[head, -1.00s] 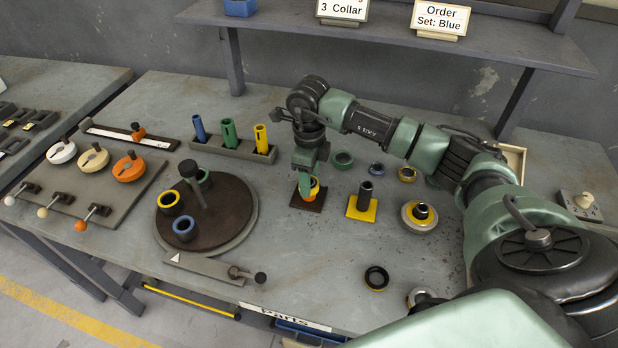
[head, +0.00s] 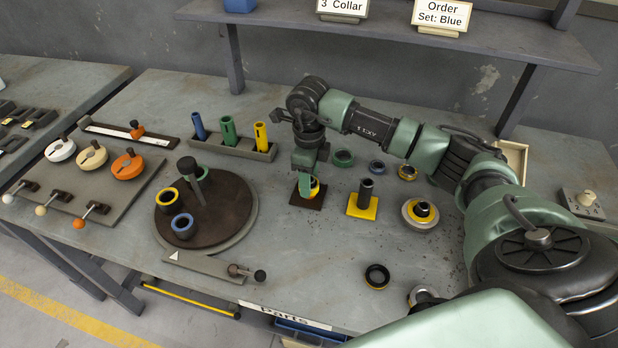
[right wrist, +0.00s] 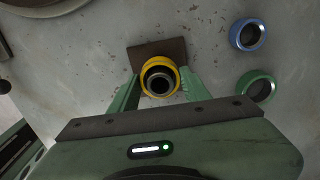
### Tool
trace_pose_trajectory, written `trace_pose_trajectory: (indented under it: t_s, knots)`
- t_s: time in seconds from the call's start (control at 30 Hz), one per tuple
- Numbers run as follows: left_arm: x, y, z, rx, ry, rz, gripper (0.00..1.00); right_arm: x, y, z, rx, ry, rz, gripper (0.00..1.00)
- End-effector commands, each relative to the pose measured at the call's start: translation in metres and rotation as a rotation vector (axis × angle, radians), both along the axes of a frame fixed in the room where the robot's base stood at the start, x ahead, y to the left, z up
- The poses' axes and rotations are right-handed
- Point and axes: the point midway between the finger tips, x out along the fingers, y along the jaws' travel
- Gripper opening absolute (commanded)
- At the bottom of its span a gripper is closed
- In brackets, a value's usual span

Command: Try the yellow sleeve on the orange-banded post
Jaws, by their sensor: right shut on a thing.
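My right gripper (head: 306,186) is shut on the yellow sleeve (head: 315,186) above a dark square base plate (head: 301,201). In the right wrist view the sleeve (right wrist: 160,75) is between the two green fingers. A dark round post top (right wrist: 159,82) shows inside the sleeve's ring, so the sleeve appears to be around the post. The gripper and sleeve hide the post's side, and I cannot see an orange band now. How far down the sleeve sits is unclear. My left gripper is out of view.
A dark post on a yellow base (head: 363,206) stands just to the right. A green ring (head: 343,158) and a blue ring (head: 377,167) lie behind it. A dark turntable (head: 228,205) with several sleeves is to the left. The bench in front is mostly clear.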

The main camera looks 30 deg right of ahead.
Motion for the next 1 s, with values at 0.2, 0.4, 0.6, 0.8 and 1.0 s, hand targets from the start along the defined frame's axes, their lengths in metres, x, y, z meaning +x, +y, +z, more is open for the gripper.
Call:
trace_pose_trajectory:
  t_s: [0.2,0.4,0.6,0.8,1.0]
  knots:
    - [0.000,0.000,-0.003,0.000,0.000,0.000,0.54,0.000,0.000,-0.004,0.001,-0.001,0.000,0.00]
    - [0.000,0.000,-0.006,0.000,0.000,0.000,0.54,0.000,0.000,-0.007,0.001,-0.001,0.000,0.00]
    - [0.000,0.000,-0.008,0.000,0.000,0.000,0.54,0.000,0.000,-0.010,0.001,-0.001,0.000,0.00]
    - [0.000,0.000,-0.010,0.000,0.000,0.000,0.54,0.000,0.000,-0.013,0.000,0.000,0.000,0.00]
    - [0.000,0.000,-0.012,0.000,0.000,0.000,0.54,0.000,0.000,-0.015,0.000,0.000,0.000,0.00]
